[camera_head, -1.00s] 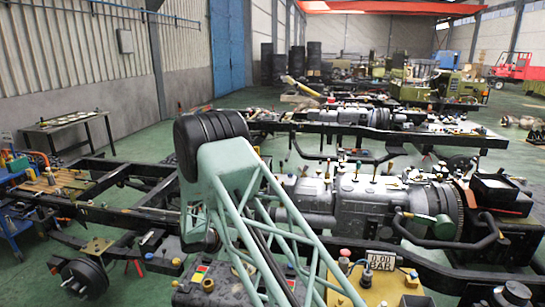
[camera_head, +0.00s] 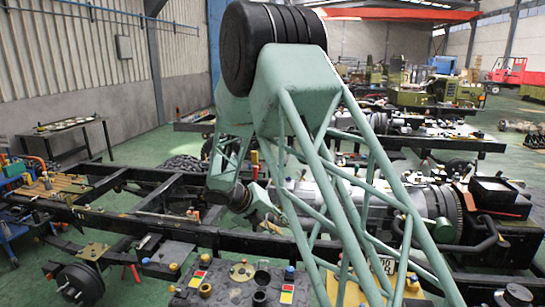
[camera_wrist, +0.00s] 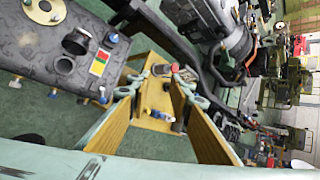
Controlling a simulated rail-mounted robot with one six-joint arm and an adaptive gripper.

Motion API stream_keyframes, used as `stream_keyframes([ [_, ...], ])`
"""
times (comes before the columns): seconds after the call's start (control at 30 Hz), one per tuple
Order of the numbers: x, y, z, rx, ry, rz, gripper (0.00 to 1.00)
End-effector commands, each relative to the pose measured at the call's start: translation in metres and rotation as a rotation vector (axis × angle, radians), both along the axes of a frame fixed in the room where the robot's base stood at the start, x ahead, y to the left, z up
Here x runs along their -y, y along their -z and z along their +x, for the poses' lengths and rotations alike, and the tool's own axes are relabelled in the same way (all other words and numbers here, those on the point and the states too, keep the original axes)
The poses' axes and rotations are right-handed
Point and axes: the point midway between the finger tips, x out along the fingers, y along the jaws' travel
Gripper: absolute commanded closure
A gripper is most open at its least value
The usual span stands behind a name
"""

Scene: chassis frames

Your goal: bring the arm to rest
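My gripper (camera_wrist: 160,82) shows in the wrist view with its two ochre, plate-like fingers spread apart. Nothing is held between them. Beyond the gap lies a yellow plate (camera_wrist: 155,116) with small blue and dark fittings, seen from above and apart from the fingers. In the head view my pale green lattice arm rises across the middle, its black-capped elbow high. The forearm hangs down behind it toward the chassis frame (camera_head: 150,222).
A dark panel (camera_head: 235,288) with coloured labels and knobs lies in front; it also shows in the wrist view (camera_wrist: 60,50). A grey engine (camera_head: 310,200) sits on the chassis right of centre. A side table (camera_head: 65,128) stands at the left wall. Green floor is open at back right.

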Motion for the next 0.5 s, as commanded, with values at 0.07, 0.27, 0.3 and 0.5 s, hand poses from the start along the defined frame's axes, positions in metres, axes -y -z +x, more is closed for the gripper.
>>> stream_keyframes([
  [0.07,0.012,-0.014,-0.008,0.027,0.056,0.033,0.81],
  [0.27,0.035,-0.043,-0.029,0.093,0.196,0.115,0.81],
  [0.3,0.04,-0.048,-0.033,0.106,0.224,0.131,0.81],
  [0.5,0.063,-0.075,-0.057,0.172,0.366,0.21,0.81],
])
